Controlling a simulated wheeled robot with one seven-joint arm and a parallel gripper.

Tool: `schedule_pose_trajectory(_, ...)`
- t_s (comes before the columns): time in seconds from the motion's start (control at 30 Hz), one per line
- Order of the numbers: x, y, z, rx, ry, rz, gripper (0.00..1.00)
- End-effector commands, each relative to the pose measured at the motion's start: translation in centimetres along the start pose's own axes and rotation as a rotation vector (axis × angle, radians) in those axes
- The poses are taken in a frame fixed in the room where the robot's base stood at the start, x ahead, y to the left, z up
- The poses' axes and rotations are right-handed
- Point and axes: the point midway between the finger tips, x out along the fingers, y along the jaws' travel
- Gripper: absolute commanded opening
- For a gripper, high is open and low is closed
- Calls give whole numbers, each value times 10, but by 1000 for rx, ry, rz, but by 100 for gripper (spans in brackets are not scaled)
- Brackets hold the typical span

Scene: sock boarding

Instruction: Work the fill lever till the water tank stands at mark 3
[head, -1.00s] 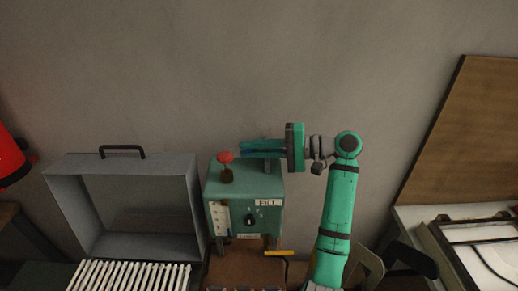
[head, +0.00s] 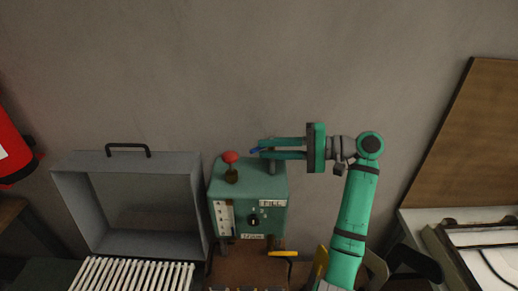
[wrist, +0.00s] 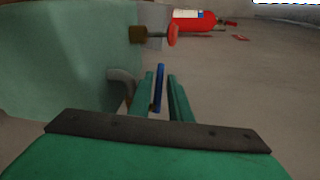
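The teal tank box (head: 225,190) stands against the wall with a label that seems to read FILL (head: 271,203). A white gauge strip (head: 224,218) is on its front; its level is too small to read. A blue lever handle (head: 256,150) shows by my fingertips, above a grey post (head: 273,167) on the box's top right. My gripper (head: 260,148) points left over the box, its fingers apart. In the wrist view, the blue handle (wrist: 159,88) lies between the lines of the two fingers (wrist: 163,92), with a gap at the right finger. Contact with the left finger is unclear.
A red knob (head: 230,157) stands on the box's top left, close to my fingertips. A grey hooded frame (head: 185,205) and white ribbed rack (head: 130,275) are at left. A yellow-handled lever (head: 283,253) sits below the box. A red extinguisher (head: 10,150) is far left.

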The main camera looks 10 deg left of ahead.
Motion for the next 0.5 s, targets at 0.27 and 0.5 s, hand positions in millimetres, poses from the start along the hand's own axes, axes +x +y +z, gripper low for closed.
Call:
schedule_pose_trajectory(0.27,-50,-1,-1,0,2,-1,18)
schedule_pose_trajectory(0.5,-68,-1,0,-1,1,-1,18)
